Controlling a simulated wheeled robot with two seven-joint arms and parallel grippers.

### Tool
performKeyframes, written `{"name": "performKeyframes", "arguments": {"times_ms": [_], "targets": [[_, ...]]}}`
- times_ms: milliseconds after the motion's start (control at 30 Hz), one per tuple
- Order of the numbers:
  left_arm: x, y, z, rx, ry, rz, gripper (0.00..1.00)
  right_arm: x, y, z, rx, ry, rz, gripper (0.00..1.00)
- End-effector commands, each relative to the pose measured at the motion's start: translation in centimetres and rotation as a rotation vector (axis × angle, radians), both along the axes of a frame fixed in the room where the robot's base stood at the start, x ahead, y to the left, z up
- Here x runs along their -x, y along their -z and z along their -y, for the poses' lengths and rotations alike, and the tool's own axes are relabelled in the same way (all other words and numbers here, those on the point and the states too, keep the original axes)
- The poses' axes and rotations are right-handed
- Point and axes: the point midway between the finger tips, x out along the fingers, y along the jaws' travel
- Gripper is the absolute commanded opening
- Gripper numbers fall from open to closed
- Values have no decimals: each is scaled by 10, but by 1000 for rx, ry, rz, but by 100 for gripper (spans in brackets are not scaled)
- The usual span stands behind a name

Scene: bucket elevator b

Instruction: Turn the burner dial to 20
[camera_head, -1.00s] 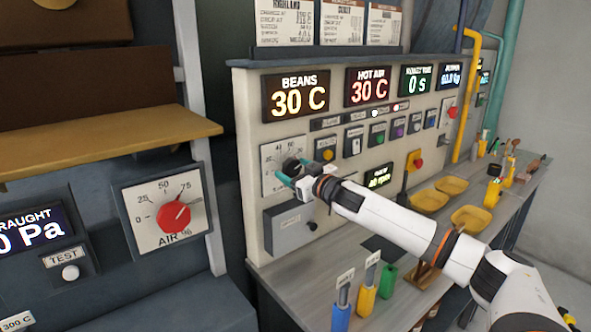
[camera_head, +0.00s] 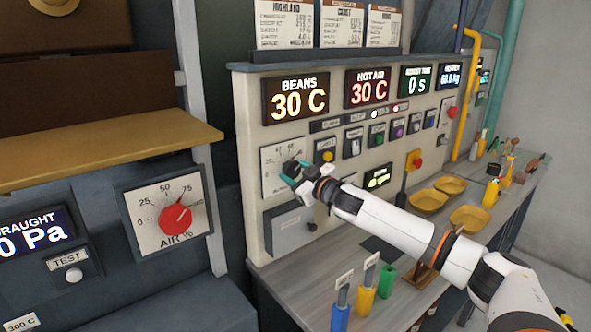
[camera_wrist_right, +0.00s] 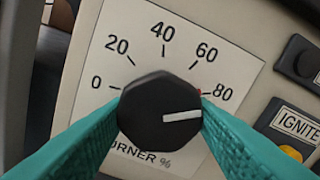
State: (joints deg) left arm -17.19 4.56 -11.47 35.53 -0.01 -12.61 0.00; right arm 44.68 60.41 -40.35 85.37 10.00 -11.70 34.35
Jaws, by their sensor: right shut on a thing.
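The burner dial is a black faceted knob (camera_wrist_right: 150,118) with a white pointer line, on a white scale plate (camera_wrist_right: 185,62) marked 0, 20, 40, 60 and 80. The line points right, a little below the 80 mark. My right gripper (camera_wrist_right: 160,125) is shut on the knob, with one teal finger on each side. The fingers hide part of the plate, including its lower right. In the head view the right gripper (camera_head: 287,175) is at the dial, over the plate's lower right part. My left gripper is not in view.
A separate red AIR dial (camera_head: 175,217) is at the left. A grey box (camera_head: 290,233) sits just below the burner plate. An ignite button (camera_wrist_right: 290,152) is close on the right. Tool holders and yellow trays (camera_head: 470,219) stand on the bench.

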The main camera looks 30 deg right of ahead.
Motion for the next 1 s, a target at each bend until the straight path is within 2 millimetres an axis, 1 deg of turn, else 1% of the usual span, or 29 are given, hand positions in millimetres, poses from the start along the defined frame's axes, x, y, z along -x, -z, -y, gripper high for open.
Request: {"name": "performKeyframes", "arguments": {"times_ms": [33, 300, 1000], "targets": [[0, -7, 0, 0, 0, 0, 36, 0, -2, 0, 42, 0, 1, 26], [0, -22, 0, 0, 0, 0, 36, 0, -3, 1, 298, 0, 22, 26], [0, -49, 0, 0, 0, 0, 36, 0, -3, 1, 963, -1, 75, 26]]}}
